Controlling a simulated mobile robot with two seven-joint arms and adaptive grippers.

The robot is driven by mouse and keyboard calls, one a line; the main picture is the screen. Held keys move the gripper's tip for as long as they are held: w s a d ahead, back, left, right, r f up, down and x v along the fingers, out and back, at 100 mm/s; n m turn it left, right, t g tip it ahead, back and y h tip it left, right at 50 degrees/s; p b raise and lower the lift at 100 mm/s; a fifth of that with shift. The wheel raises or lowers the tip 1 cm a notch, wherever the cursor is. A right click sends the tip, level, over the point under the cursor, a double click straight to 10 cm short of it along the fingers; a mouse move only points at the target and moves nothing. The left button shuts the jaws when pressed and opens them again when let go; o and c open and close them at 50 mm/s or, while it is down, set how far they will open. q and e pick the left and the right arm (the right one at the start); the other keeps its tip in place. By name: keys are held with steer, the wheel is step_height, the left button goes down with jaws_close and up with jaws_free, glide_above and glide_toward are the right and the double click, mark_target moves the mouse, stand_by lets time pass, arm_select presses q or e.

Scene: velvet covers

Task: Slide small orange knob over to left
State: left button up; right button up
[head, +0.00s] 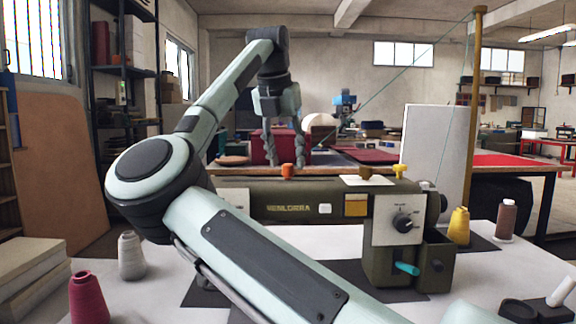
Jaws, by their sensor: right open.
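A small orange knob (288,170) stands upright on the top of an olive-green sewing machine (280,203). My right gripper (287,160) points down over this knob, its two fingers apart and empty. The fingertips are just above or behind the knob; I cannot tell if they touch it. Further right on the machine top are a brown-orange knob (366,173) and a yellow knob (400,170). My right arm crosses in front and hides the machine's left part. My left gripper is not in view.
Thread spools stand on the table (490,285): red (88,298) and grey (130,256) at left, yellow (459,226) and brown (506,221) at right. A tall brass post (474,120) and white panel (429,150) rise behind the machine's right end.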

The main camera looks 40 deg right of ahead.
steer(key=shift+x, duration=1.2)
jaws_close()
